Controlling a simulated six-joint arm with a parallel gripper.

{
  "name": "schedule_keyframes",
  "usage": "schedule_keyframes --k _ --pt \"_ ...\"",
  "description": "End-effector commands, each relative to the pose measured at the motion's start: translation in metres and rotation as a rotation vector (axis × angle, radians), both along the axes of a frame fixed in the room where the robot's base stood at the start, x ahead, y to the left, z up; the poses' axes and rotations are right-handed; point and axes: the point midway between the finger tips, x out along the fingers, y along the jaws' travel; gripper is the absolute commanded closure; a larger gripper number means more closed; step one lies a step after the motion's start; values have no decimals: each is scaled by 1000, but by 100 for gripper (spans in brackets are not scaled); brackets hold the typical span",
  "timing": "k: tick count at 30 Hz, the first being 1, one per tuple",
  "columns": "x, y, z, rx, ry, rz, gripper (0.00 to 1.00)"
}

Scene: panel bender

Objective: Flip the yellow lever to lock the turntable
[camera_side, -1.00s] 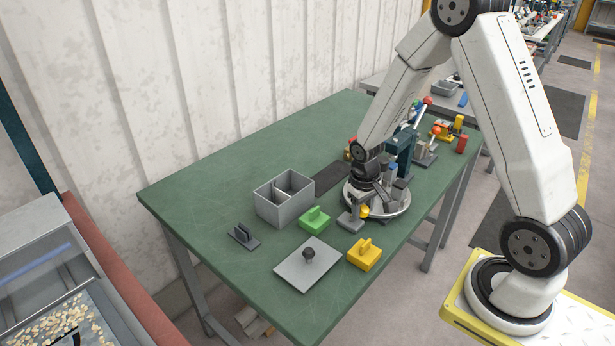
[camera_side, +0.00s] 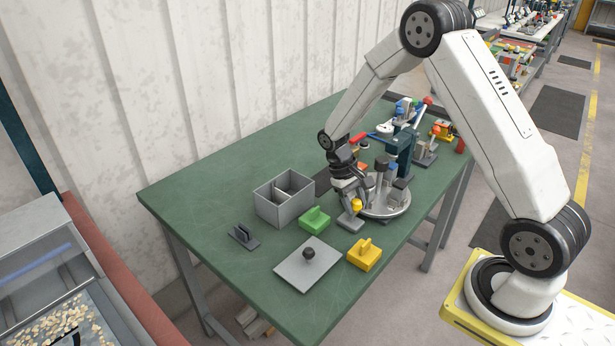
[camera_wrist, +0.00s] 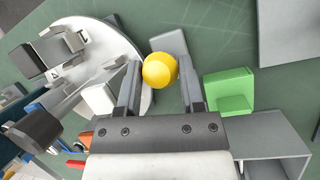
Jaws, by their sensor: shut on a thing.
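The yellow lever's round knob (camera_side: 356,204) is at the near left edge of the grey round turntable (camera_side: 388,212), above a small grey base plate. In the wrist view the yellow knob (camera_wrist: 160,70) sits between the two fingers of my gripper (camera_wrist: 160,82), near their tips. My gripper (camera_side: 353,196) is shut on the lever at its knob and reaches down from above. The lever's shaft is mostly hidden. The turntable (camera_wrist: 128,50) fills the upper left of the wrist view, with grey blocks on it.
A grey two-part bin (camera_side: 284,207) stands left of the turntable. A green block (camera_side: 314,220), a yellow block (camera_side: 364,255) and a grey plate with a dark knob (camera_side: 307,267) lie in front. A teal upright with a blue-and-red handle (camera_side: 403,148) stands behind the turntable.

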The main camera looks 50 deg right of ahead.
Motion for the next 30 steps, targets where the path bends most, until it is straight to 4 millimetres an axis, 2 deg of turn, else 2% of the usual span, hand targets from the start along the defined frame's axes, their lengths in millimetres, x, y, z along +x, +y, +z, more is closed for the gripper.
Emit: schedule_keyframes --k 18,30 --pt "29 0 -4 0 399 0 100" --pt "39 0 -8 -1 547 0 100"
